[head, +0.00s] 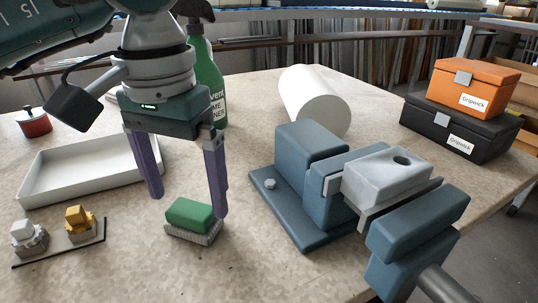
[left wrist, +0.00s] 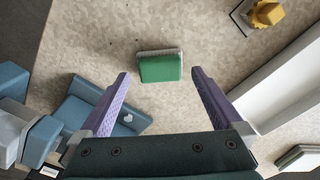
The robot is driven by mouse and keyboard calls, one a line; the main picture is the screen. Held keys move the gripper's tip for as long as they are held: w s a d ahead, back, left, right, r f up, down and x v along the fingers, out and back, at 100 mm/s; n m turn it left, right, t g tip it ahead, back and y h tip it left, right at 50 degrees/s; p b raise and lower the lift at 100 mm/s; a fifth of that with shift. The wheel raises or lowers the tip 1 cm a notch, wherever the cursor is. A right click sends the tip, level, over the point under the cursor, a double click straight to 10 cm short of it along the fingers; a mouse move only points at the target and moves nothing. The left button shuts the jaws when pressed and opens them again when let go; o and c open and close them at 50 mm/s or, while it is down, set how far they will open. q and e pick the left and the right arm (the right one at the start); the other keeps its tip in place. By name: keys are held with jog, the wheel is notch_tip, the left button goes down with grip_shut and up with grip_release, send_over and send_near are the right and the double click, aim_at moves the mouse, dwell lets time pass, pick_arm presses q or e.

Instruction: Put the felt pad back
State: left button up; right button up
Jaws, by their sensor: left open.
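A green block with a grey, rough underside (head: 190,217), which appears to be the felt pad, lies on the table in front of my left gripper's fingers. It also shows in the left wrist view (left wrist: 160,68). My left gripper (head: 187,203) points down with its two purple fingers spread wide. In the left wrist view the fingertips (left wrist: 159,74) stand on either side of the block, with gaps on both sides. The gripper holds nothing. My right gripper is not in view.
A blue vise (head: 295,210) holding a grey metal block (head: 390,172) stands at right. A white tray (head: 50,190) is at left, with a small plate bearing two knobbed pieces (head: 78,218) before it. A green bottle (head: 207,85), white roll (head: 312,98) and cases (head: 455,128) stand behind.

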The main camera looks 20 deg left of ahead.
aim_at(189, 210)
pick_arm(q)
notch_tip(189, 210, up, 8)
